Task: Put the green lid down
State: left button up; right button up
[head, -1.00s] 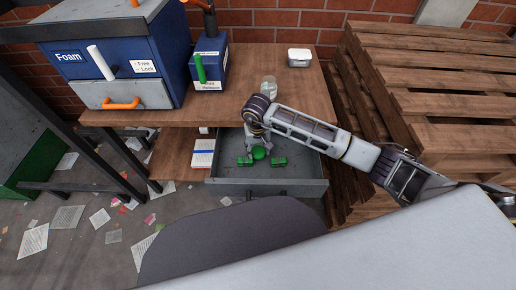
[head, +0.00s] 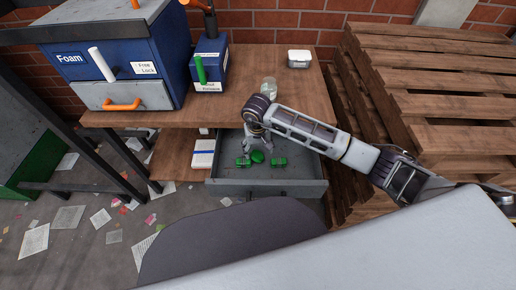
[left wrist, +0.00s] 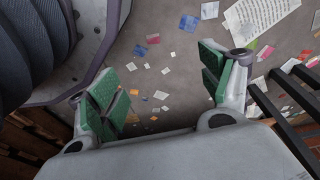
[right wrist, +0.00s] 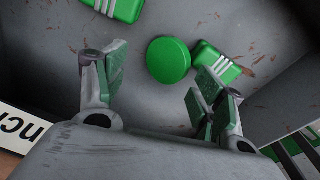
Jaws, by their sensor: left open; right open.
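The round green lid (head: 258,157) is in the open grey drawer (head: 230,186), between two green blocks (head: 279,163) with white stripes. The right wrist view shows the lid (right wrist: 169,60) beyond the fingertips, close to the striped block at its right; I cannot tell whether they touch or whether the lid lies quite flat. My right gripper (head: 259,146) is open and empty, pointing down over the drawer just above the lid. My left gripper (left wrist: 160,82) is open and empty, above the paper-strewn floor, and is outside the head view.
The drawer sits under a wooden bench (head: 235,95). On the bench are a blue Foam machine (head: 75,75), a blue box with a green handle (head: 212,78), a glass jar (head: 269,88) and a white-lidded tub (head: 299,58). Wooden pallets (head: 440,100) stand at the right.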

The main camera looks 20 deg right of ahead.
aim_at(258, 155)
jog(key=shift+r, duration=0.45)
notch_tip(258, 155, up, 4)
jog(key=shift+s+a+r, duration=0.1)
jog(key=shift+s, duration=0.05)
pick_arm(q)
jog(key=a+f, duration=0.1)
jog(key=s+f+p, duration=0.1)
jog(key=f, duration=0.1)
jog(key=shift+a+f, duration=0.1)
jog(key=shift+a, duration=0.3)
pick_arm(e)
notch_tip(258, 155, up, 7)
jog(key=shift+s+a, duration=0.15)
jog(key=shift+s, duration=0.2)
pick_arm(q)
jog(key=shift+w, duration=0.3)
